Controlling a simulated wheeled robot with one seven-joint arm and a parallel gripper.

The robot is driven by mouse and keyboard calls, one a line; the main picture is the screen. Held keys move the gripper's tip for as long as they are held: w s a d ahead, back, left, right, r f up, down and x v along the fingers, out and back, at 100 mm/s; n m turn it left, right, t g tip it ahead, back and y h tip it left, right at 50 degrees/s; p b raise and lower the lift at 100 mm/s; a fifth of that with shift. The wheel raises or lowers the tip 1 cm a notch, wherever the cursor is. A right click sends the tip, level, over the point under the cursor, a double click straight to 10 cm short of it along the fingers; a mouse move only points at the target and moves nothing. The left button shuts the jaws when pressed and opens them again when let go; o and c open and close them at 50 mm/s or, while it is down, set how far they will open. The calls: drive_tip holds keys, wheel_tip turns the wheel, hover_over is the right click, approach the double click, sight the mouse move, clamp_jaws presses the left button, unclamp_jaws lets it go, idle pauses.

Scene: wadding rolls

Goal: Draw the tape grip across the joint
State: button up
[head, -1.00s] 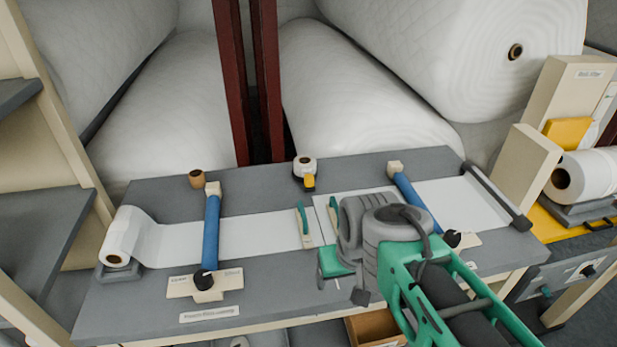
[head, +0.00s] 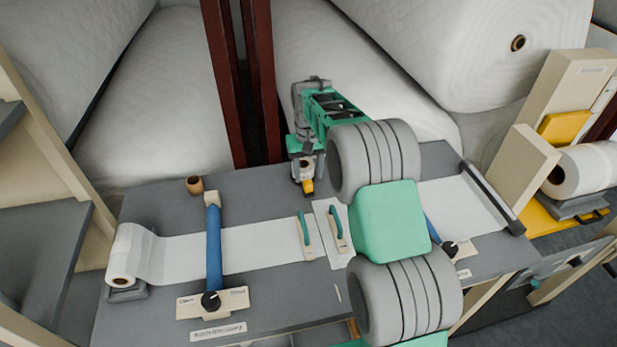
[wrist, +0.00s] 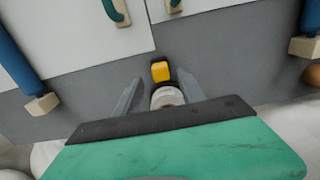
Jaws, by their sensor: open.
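The tape roll (head: 306,168) with its yellow tape grip (head: 308,186) sits at the back of the grey bench. My gripper (head: 304,173) is above it, pointing down. In the wrist view, my open gripper (wrist: 158,97) has one finger on each side of the white roll (wrist: 167,97), with the yellow grip (wrist: 160,71) just beyond the fingertips. I cannot tell whether the fingers touch the roll. The joint (wrist: 149,22) is a thin dark line between the two white sheets. The left sheet (head: 260,238) shows clearly; my arm hides much of the right one.
Two green-handled bars (head: 306,235) (head: 338,227) lie on either side of the joint. A blue clamp roller (head: 213,240) crosses the left sheet; another is mostly behind my arm. A small brown roll (head: 194,185) stands back left. Large wadding rolls (head: 350,90) rise behind the bench.

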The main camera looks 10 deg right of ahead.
sight(308, 182)
wheel_tip(308, 182, down, 4)
drive_tip(key=shift+a+f+p, duration=0.1)
drive_tip(key=shift+f+p, duration=0.05)
drive_tip(key=shift+p, duration=0.2)
clamp_jaws()
idle(1.2)
